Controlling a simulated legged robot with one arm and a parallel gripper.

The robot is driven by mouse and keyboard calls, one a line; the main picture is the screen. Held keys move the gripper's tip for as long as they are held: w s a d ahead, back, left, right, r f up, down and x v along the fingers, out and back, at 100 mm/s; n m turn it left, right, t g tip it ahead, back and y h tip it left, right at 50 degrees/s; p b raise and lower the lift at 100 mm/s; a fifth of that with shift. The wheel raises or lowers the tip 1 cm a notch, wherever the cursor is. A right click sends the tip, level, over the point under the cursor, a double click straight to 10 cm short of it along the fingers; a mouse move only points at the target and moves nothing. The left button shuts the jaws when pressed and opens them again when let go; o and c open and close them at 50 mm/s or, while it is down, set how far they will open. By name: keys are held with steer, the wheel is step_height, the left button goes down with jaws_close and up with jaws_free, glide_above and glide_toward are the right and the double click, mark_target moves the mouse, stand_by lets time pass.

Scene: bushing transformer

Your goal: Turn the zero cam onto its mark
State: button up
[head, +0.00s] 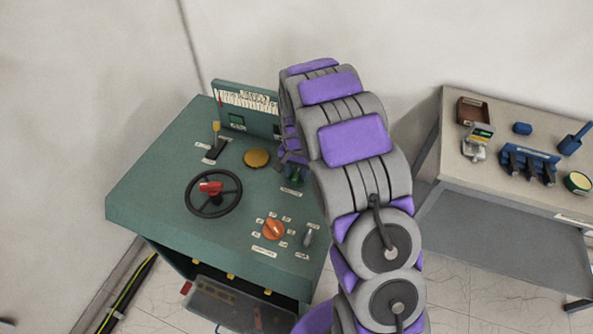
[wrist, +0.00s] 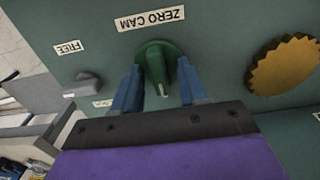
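The zero cam is a green knob (wrist: 158,58) with a raised grip and a white pointer line, below the "ZERO CAM" label (wrist: 151,19) in the wrist view. In that view the white line points down toward my gripper. My gripper (wrist: 160,88) has its two blue fingers apart, one on each side of the knob. I cannot tell whether either finger touches it. In the head view the green knob (head: 295,178) is partly hidden by my arm, on the right side of the green console (head: 150,190). A mark for the cam is not clearly seen.
A grey knob (wrist: 88,84) sits left of the cam, near a "FREE" label (wrist: 69,47). A gold toothed disc (wrist: 284,66) is at right. The console also carries a black handwheel (head: 214,213) and an orange knob (head: 273,229). A workbench (head: 455,110) stands right.

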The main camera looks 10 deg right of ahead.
mark_target(296, 173)
steer(key=shift+r, duration=0.1)
step_height(296, 173, up, 17)
steer(key=p, duration=0.2)
stand_by(0.5)
steer(key=shift+w, duration=0.1)
